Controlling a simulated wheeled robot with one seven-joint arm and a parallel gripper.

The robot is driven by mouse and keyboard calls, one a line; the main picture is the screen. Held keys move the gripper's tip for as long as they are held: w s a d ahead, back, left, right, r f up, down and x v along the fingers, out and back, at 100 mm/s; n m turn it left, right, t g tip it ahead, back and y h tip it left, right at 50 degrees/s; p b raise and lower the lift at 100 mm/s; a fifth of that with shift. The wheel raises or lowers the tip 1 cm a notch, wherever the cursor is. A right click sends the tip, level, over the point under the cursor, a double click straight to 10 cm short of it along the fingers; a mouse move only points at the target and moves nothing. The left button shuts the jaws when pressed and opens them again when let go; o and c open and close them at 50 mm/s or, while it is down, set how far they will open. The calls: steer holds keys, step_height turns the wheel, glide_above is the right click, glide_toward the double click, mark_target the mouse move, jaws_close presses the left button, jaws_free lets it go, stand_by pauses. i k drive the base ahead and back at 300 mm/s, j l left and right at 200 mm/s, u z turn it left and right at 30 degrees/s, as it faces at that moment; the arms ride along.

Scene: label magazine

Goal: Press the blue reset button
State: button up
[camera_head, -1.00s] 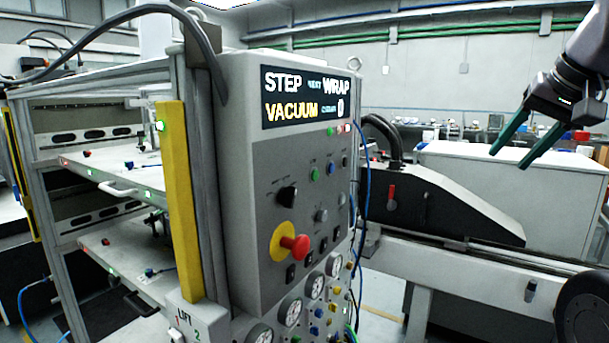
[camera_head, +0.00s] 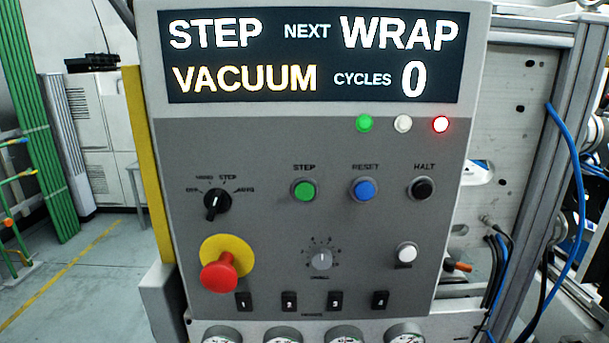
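The blue reset button (camera_head: 364,189) is on the grey control panel (camera_head: 270,150), under the label RESET. The green STEP button (camera_head: 304,189) is to its left and the black HALT button (camera_head: 423,188) to its right. The display (camera_head: 315,55) above reads STEP NEXT WRAP, VACUUM, CYCLES 0. The red lamp (camera_head: 440,124) at the right glows brightly. My gripper is out of the head view now, and nothing covers the buttons.
A red emergency stop (camera_head: 219,273) on a yellow base sticks out at the lower left. A rotary selector (camera_head: 216,203) is above it. Blue hoses (camera_head: 571,215) hang at the right. Open floor shows at the left.

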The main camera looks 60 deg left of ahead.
mark_target(364, 189)
steer(key=u, duration=0.45)
steer(key=i+l+u, duration=0.1)
steer(key=u, duration=0.35)
steer(key=l+u, duration=0.1)
steer(key=u, duration=0.3)
steer(key=l+u, duration=0.1)
steer(key=u, duration=0.35)
steer(key=j+u, duration=0.45)
steer(key=j, duration=0.65)
